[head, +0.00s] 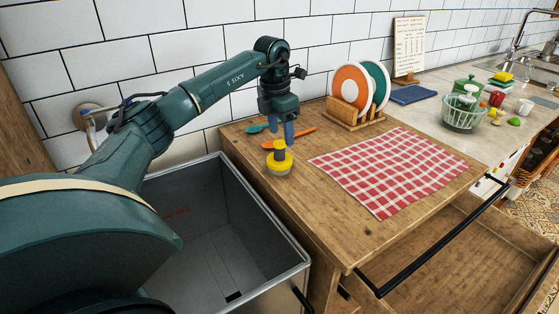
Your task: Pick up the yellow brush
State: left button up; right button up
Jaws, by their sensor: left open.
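The yellow brush (279,162) stands on the wooden counter near its left edge, with a dark grey handle on top and a yellow body over a paler base. My left gripper (283,134) points down right above and around the brush's upper end, with bluish fingers. It is open, and the brush still rests on the counter. Whether the fingers touch the handle cannot be told from this view. My right gripper is not in view.
An orange utensil (300,132) and a teal spoon (255,129) lie close behind the brush. A checked cloth (390,168) lies to the right. Plates stand in a wooden rack (355,119) at the back. An open metal bin (304,264) is below left.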

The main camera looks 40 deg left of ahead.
aim_at(279, 143)
pick_arm(q)
jog(key=f, duration=0.4)
jog(key=shift+a+f, duration=0.2)
jog(key=shift+f, duration=0.1)
grip_shut()
dwell(0.3)
